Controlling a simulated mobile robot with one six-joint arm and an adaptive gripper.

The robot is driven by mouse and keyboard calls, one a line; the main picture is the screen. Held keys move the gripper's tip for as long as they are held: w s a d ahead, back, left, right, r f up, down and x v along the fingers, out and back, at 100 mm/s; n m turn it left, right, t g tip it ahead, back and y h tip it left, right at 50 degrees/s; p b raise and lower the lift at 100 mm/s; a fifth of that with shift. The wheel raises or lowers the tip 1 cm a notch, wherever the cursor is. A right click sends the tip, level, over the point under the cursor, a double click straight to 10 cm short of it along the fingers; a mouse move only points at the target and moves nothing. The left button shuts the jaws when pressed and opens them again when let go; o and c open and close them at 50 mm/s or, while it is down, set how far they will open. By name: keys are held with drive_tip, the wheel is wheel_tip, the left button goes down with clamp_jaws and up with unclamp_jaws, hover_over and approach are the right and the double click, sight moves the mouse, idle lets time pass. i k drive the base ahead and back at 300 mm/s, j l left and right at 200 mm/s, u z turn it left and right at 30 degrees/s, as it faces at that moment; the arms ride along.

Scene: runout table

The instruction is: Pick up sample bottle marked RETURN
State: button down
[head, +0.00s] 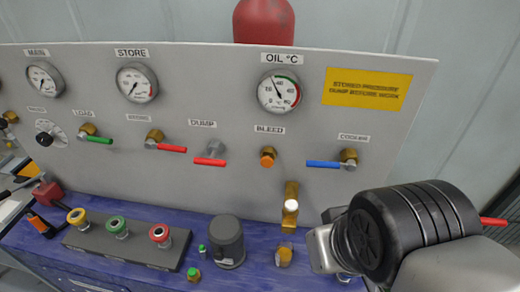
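No label reading RETURN can be read, so I cannot tell which bottle is marked so. A small container with amber contents (284,255) stands on the blue bench top below a brass tap (291,195). A small green-capped item (193,274), perhaps a bottle, stands at the front left of a dark grey canister (227,242). Another small green-topped item (202,250) is just behind it. My arm fills the lower right, right of the amber container.
An upright grey panel (220,105) with gauges and coloured valve levers stands behind the blue bench top (150,215). A dark block (125,247) with yellow, green and red ringed fittings lies at the left. Tools with red and orange handles (45,195) lie farther left.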

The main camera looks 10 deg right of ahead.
sight(285, 249)
drive_tip(key=k+l+u, duration=0.15)
drive_tip(key=u, duration=0.25)
drive_tip(key=k+l+u, duration=0.15)
drive_tip(key=l+u, duration=0.2)
drive_tip(key=k+l+u, duration=0.15)
drive_tip(key=u, duration=0.25)
